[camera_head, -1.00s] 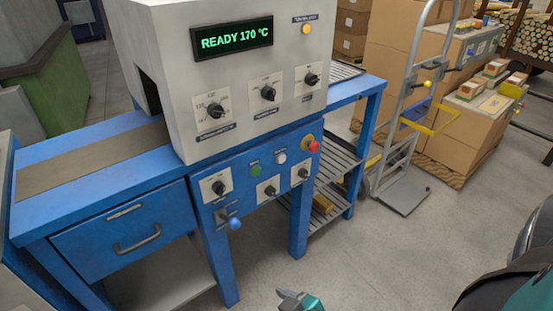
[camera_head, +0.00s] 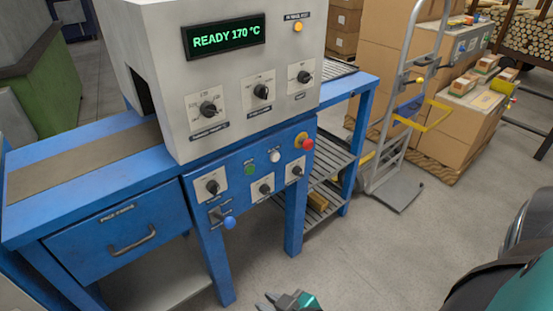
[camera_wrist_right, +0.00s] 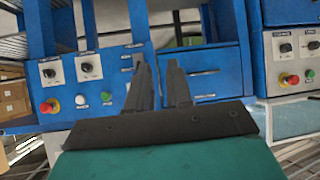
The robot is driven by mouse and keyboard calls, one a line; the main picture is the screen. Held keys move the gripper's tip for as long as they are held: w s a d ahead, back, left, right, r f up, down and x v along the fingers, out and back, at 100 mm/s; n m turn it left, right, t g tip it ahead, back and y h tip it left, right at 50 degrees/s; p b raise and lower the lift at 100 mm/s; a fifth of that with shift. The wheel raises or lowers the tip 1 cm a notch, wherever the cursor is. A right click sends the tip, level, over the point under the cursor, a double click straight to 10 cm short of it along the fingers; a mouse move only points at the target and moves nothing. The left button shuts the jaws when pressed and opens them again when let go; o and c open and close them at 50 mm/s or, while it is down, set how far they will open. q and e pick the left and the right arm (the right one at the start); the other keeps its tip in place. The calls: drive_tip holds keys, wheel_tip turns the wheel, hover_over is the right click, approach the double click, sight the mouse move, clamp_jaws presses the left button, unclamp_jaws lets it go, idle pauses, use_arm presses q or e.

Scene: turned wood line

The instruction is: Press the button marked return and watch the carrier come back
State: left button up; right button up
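The blue machine's front panel (camera_head: 240,185) carries a green button (camera_head: 250,169), a white button (camera_head: 274,156) and a red mushroom button (camera_head: 306,143) on a yellow base. Their labels are too small to read, so I cannot tell which is marked return. In the right wrist view the panel appears upside down, with the green button (camera_wrist_right: 106,96), white button (camera_wrist_right: 82,101) and red button (camera_wrist_right: 46,107) left of the fingers. My right gripper (camera_head: 288,299) is low, in front of and apart from the panel. Its fingers (camera_wrist_right: 157,65) are apart and empty. No carrier is recognisable. My left gripper is out of view.
The display (camera_head: 224,37) reads READY 170 °C. Dark knobs (camera_head: 262,92) and a blue-tipped lever (camera_head: 229,222) stick out of the machine. A drawer (camera_head: 125,235) is at left. A hand truck (camera_head: 398,185) and cartons (camera_head: 450,140) stand at right. The floor in front is clear.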

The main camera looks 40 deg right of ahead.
clamp_jaws()
idle(1.1)
